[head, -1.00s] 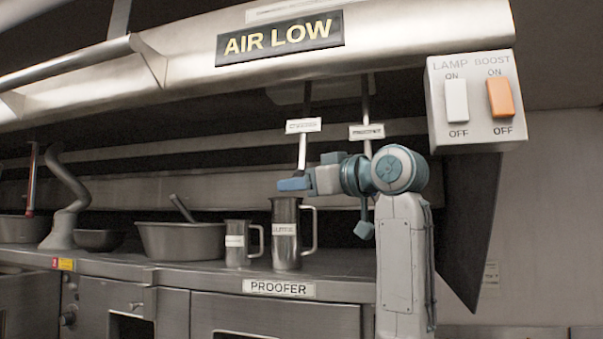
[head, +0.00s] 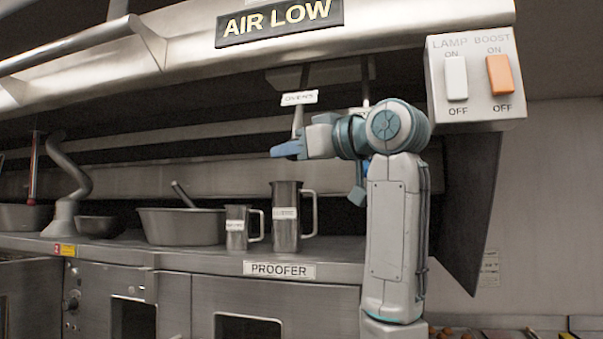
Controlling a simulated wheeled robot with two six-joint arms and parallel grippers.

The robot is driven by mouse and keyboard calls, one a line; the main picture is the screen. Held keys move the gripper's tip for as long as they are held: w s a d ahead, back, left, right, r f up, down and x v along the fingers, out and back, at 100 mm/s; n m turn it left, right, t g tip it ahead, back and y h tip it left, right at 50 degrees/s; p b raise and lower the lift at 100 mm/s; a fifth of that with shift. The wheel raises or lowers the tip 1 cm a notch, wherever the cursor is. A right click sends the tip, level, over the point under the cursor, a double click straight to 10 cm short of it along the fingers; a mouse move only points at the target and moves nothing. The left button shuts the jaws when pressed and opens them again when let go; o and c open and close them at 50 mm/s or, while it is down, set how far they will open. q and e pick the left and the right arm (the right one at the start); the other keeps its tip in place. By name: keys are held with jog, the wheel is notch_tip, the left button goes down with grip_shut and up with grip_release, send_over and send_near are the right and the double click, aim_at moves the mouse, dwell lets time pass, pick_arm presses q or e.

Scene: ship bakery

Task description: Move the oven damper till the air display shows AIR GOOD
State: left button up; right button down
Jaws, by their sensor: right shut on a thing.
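The air display (head: 279,22) on the hood front reads AIR LOW in yellow letters on black. Below the hood hangs a metal damper lever (head: 298,119) with a small white tag (head: 299,98) whose print is too blurred to read. My right gripper (head: 287,150) is at the lever's lower end and shut on it; the gripper hides the grip itself. A second hanging lever, to the right, is mostly hidden behind my right arm. My left gripper is not in view.
A switch box (head: 475,80) with LAMP and BOOST rockers sits at the hood's right end. Two metal jugs (head: 287,225) and a wide pan (head: 182,226) stand on the steel shelf below my gripper. A label (head: 279,270) on its front reads PROOFER.

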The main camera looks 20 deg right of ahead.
jog(key=s+a+r, duration=0.2)
jog(key=s, duration=0.1)
jog(key=c, duration=1.2)
grip_release()
jog(key=shift+s, duration=0.1)
jog(key=shift+o, duration=0.7)
jog(key=shift+s+a+r, duration=0.1)
jog(key=shift+s+a, duration=0.1)
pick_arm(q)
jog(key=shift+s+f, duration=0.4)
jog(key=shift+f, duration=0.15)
pick_arm(e)
jog(key=shift+w+d, duration=0.15)
